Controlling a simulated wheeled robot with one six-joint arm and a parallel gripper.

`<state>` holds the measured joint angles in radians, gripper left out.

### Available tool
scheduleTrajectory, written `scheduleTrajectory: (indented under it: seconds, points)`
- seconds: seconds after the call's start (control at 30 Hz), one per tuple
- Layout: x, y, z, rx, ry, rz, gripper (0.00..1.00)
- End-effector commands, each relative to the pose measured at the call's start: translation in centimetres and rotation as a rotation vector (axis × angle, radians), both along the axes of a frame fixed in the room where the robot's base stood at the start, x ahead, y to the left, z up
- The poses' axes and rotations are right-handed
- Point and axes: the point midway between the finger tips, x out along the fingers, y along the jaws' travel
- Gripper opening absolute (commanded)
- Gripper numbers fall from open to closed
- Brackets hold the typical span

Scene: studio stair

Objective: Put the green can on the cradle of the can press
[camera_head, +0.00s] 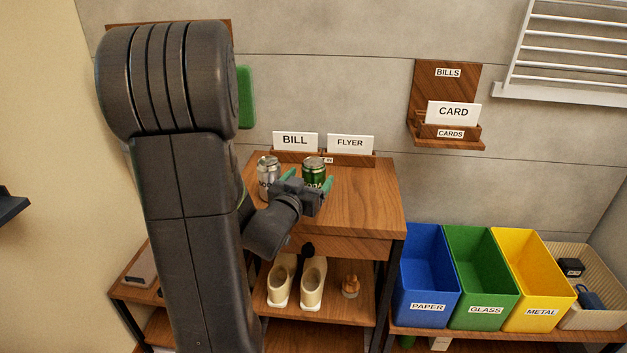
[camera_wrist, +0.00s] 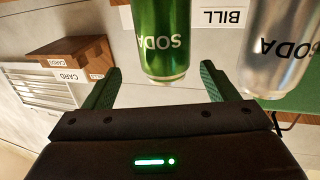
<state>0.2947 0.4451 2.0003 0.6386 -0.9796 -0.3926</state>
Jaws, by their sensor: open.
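The green can (camera_head: 314,170) stands upright on the wooden table top (camera_head: 365,195), to the right of a silver can (camera_head: 268,172). My gripper (camera_head: 308,180) is open at the green can, one finger on each side in the head view. In the upside-down wrist view the green can (camera_wrist: 163,40) shows between the spread fingers (camera_wrist: 160,88), with visible gaps to both. The silver can (camera_wrist: 280,45) is outside the right-hand finger. A green part (camera_head: 246,97) on the wall shows beside my arm; my arm hides most of that area. I cannot make out the press's cradle.
BILL (camera_head: 295,140) and FLYER (camera_head: 350,143) cards stand in a holder behind the cans. Shoes (camera_head: 297,283) sit on the shelf below. Blue (camera_head: 426,280), green (camera_head: 480,285) and yellow (camera_head: 537,285) bins stand at right. The table's right half is clear.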

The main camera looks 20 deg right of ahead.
Motion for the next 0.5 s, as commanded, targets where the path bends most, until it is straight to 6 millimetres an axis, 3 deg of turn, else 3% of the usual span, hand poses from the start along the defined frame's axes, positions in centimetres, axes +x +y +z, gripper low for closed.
scheduleTrajectory:
  seconds: [0.3,0.5]
  points:
    - [3.2,-2.4,-0.3,0.001,-0.001,-0.001,0.80]
    - [3.9,-3.2,-0.4,0.001,-0.001,0.001,0.80]
